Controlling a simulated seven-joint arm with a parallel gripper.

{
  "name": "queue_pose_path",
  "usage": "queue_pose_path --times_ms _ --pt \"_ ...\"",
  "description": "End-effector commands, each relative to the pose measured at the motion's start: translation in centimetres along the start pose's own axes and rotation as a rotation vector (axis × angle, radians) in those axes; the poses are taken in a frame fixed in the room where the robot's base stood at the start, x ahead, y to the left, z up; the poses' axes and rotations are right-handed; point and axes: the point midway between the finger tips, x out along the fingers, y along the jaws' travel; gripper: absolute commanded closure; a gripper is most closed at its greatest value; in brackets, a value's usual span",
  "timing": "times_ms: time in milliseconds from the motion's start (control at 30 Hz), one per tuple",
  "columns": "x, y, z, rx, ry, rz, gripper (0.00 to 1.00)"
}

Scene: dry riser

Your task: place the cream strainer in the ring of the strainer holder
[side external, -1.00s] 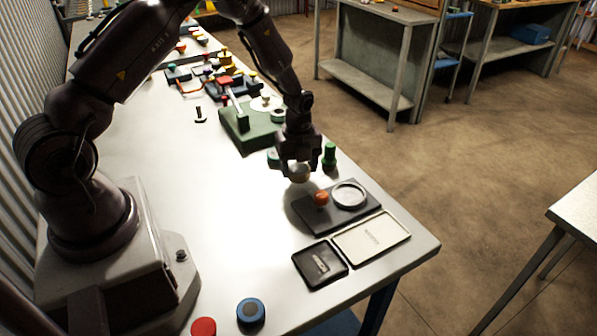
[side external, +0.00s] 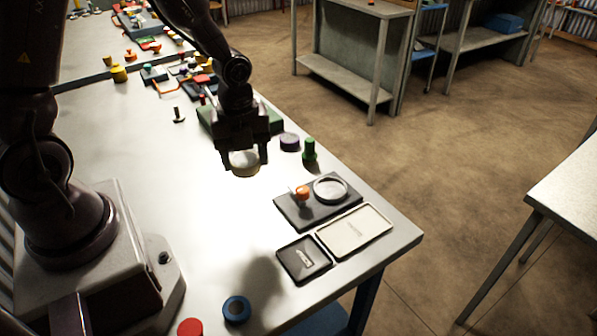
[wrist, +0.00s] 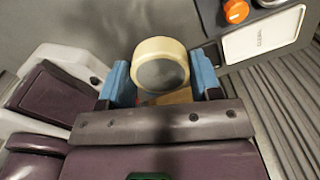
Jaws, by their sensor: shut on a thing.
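The cream strainer (side external: 245,164) is a round piece with a cream rim and a grey mesh face. My gripper (side external: 244,154) is shut on it and holds it above the table. In the wrist view the strainer (wrist: 160,66) sits between the blue fingers, its grey face toward the camera. The strainer holder (side external: 293,211) is a dark plate with an orange knob (side external: 302,192) and a pale grey ring (side external: 330,189). The ring looks empty. The strainer is apart from it, to its left in the side view. The orange knob (wrist: 236,11) also shows in the wrist view.
A cream tray (side external: 354,231) and a small black tray (side external: 304,258) lie beside the holder. A green post (side external: 309,151) and a grey-purple round piece (side external: 289,141) stand beyond the gripper. Blue (side external: 236,309) and red (side external: 190,328) round pieces lie near the front edge. The table's middle is clear.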

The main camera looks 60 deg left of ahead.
Motion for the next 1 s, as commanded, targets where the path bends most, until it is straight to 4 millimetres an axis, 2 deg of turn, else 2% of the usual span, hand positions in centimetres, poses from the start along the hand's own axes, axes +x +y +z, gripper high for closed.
queue_pose_path --times_ms 33,133,267,367,467,733,900,1000 --pt "-0.3 -1.7 -1.1 0.014 -0.001 -0.007 0.66" --pt "-1.0 -4.0 -2.4 -0.033 0.0 -0.006 0.66" --pt "-1.6 -5.0 -2.5 -0.129 -0.001 0.005 0.66" --pt "-1.3 -5.6 -2.2 -0.171 0.0 0.013 0.66" --pt "-0.3 -7.3 -1.7 -0.178 0.001 0.016 0.66" --pt "2.7 -13.5 0.6 -0.178 -0.001 0.015 0.66" --pt "6.0 -15.9 1.4 -0.178 0.0 0.017 0.66" --pt "7.2 -16.8 1.8 -0.177 0.0 0.015 0.66"
